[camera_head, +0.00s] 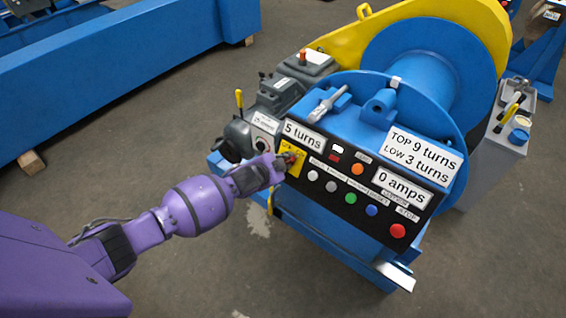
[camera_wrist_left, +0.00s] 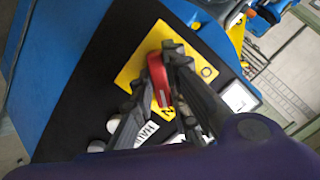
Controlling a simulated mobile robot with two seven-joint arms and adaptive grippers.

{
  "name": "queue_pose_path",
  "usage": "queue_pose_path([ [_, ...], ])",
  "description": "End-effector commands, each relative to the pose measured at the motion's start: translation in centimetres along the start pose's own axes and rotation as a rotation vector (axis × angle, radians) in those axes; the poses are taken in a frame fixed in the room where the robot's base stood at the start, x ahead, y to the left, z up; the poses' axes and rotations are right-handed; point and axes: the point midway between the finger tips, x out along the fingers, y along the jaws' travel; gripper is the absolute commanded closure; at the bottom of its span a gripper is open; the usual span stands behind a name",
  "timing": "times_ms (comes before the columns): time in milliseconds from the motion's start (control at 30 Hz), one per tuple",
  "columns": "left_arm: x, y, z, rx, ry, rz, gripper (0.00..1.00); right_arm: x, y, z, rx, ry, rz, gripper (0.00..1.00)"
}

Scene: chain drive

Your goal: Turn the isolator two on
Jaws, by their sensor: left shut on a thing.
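The isolator is a red rotary handle (camera_wrist_left: 160,80) on a yellow plate (camera_wrist_left: 140,62) at the left end of the black control panel. In the head view the yellow plate (camera_head: 287,168) shows beside my left gripper (camera_head: 277,165), which partly covers the red handle (camera_head: 291,157). In the wrist view the fingers of my left gripper (camera_wrist_left: 161,78) are on either side of the red handle and shut on it. Part of the plate's lettering is hidden behind the fingers. My right gripper is not in view.
The black panel (camera_head: 336,205) carries several buttons, including a red one (camera_head: 398,231). A blue winch drum (camera_head: 425,65) stands behind. Open floor (camera_head: 180,270) lies to the left and front.

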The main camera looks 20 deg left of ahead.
Motion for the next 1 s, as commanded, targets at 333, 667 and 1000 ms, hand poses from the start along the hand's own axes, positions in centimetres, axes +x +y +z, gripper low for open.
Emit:
queue_pose_path([
  [333, 0.0, 0.0, 0.0, 0.115, 0.0, -0.019, 1.0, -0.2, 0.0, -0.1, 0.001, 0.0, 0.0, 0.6],
  [667, 0.0, 0.1, 0.0, 0.131, 0.0, -0.022, 1.0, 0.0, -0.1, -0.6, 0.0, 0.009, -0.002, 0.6],
  [1000, 0.0, 0.1, 0.0, 0.129, 0.0, -0.022, 0.67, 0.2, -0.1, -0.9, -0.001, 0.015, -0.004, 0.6],
])
